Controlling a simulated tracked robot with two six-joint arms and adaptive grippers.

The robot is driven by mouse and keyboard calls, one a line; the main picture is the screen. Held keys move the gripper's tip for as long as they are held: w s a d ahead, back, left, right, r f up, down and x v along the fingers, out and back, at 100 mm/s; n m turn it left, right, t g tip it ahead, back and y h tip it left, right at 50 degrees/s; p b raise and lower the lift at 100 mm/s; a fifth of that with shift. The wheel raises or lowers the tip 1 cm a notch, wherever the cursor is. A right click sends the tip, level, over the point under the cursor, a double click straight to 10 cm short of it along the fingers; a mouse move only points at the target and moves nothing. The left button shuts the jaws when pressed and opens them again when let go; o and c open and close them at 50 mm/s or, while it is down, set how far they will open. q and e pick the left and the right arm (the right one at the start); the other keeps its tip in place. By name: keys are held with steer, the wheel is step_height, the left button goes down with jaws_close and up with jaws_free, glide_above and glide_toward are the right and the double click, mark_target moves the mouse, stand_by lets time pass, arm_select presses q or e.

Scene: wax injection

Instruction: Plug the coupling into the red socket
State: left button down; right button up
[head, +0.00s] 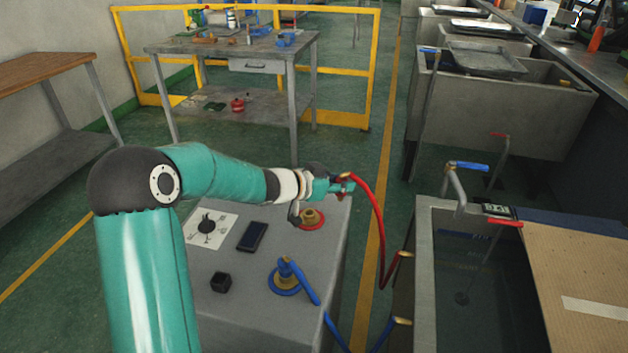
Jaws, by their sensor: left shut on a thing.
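The red socket (311,222) is a brass fitting on a red ring, near the far right part of the grey block top. My left gripper (338,186) is shut on the coupling at the end of the red hose (377,212). It holds the coupling in the air, above and slightly right of the red socket in the head view, apart from it. The gripper largely hides the coupling. My right gripper is not in view.
A blue coupling (285,265) with a blue hose stands on the blue-ringed socket at the block's front. A phone (252,236), a printed sheet (211,229) and a small black cube (221,282) lie on the grey block (215,325). A sink (424,222) stands to the right.

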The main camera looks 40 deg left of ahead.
arm_select(q)
steer(key=s+a+r+n+y, duration=0.1)
steer(key=s+a, duration=0.2)
steer(key=a, duration=0.4)
steer(key=shift+a, duration=0.15)
steer(key=shift+s, duration=0.1)
steer(key=shift+s+f+b, duration=0.15)
steer(key=shift+f+b, duration=0.8)
steer(key=shift+f, duration=0.55)
steer(key=shift+s+f+b, duration=0.1)
steer(key=shift+f+b, duration=0.8)
steer(key=shift+f, duration=0.55)
steer(key=shift+p, duration=0.95)
